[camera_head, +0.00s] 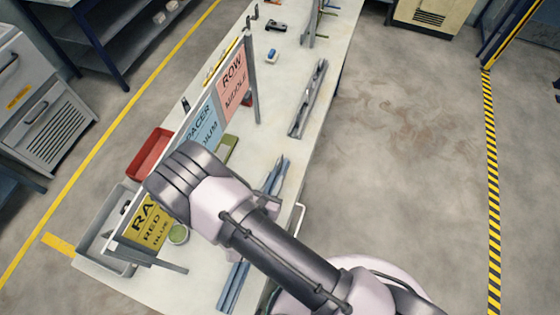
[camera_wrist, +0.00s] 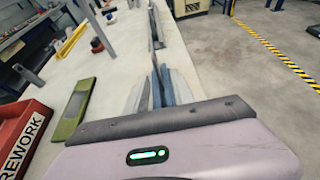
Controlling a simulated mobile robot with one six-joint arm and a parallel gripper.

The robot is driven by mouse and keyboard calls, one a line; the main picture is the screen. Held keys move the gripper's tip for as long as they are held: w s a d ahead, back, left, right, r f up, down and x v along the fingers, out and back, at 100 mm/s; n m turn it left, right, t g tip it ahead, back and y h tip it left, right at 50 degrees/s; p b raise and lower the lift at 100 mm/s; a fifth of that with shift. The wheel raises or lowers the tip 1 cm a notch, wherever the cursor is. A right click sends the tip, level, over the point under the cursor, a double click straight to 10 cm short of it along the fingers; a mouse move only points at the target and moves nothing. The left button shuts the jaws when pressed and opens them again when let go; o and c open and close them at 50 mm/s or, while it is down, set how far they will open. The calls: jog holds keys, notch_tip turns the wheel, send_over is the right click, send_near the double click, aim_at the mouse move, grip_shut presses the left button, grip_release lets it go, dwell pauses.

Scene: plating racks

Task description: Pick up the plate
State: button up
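The table (camera_head: 285,60) holds several items, and I cannot tell for certain which one the task calls the plate. Thin grey-blue pieces (camera_head: 275,175) stand close together near the table's right edge, partly hidden by my arm. They also show in the wrist view (camera_wrist: 177,88), just beyond the dark bar of my gripper. A flat green piece (camera_wrist: 74,110) lies left of them; it also shows in the head view (camera_head: 228,150). My gripper's body, with a green light, fills the bottom of the wrist view. Its fingertips are hidden, so opening and contact cannot be told.
A red bin (camera_wrist: 22,135) marked REWORK stands at left. Upright sign boards (camera_head: 236,85) line the table's left side. A long metal rack (camera_head: 308,100) lies farther back. Floor at right is clear.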

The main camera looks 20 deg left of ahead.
aim_at(280, 164)
jog(key=x, duration=0.8)
jog(key=shift+w+a+f, duration=0.15)
jog(key=shift+w+a, duration=0.05)
jog(key=shift+w, duration=0.1)
jog(key=shift+s, duration=0.1)
jog(key=shift+c, duration=0.2)
grip_shut()
dwell(0.6)
